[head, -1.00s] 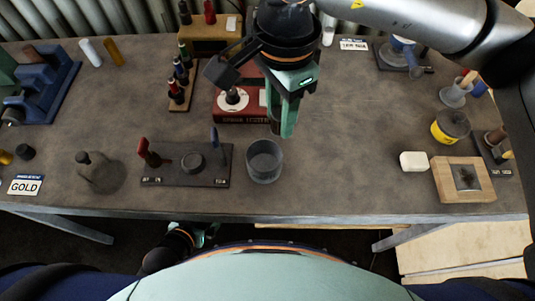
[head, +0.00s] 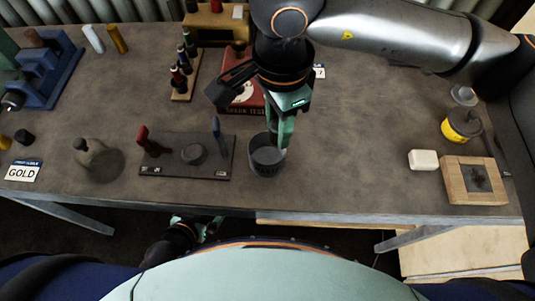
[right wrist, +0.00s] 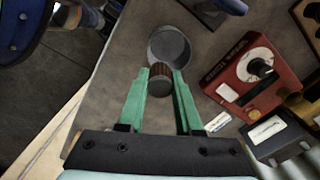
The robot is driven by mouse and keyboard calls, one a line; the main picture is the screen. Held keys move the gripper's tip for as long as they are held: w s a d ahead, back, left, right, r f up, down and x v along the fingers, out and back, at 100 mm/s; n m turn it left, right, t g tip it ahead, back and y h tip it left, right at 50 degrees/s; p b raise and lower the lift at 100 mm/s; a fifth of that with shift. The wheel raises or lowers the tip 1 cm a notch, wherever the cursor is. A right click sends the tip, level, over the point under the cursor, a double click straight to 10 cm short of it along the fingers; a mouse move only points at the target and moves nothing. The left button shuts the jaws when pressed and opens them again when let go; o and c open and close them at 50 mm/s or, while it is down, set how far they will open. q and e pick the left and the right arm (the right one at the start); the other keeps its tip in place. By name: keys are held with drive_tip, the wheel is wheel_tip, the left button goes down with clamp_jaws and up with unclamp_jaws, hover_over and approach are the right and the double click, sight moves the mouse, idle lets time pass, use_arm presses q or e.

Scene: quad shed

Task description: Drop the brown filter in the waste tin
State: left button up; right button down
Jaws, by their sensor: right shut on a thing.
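My right gripper (head: 283,142) is shut on the brown filter, a small ribbed cylinder with a dark end. The filter (right wrist: 159,76) shows between the green fingertips in the right wrist view; in the head view the fingers hide it. The waste tin (head: 266,162) is a grey, open, round can near the front middle of the bench. In the head view the fingertips overlap its right rim. In the right wrist view the filter overlaps the near edge of the tin (right wrist: 170,46). My left gripper (head: 205,228) is low, in front of the bench edge, its jaws unclear.
A dark tool board (head: 215,170) with a red and a blue handle stands just left of the tin. A red tester box (head: 245,97) lies behind my right gripper. An oil can (head: 98,158) is further left. The bench right of the tin is clear up to a white block (head: 423,160).

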drive_tip(key=c, duration=0.5)
unclamp_jaws()
drive_tip(key=shift+r, duration=0.1)
wheel_tip(320, 180, up, 12)
drive_tip(key=shift+r+b, duration=0.2)
drive_tip(key=shift+b, duration=0.2)
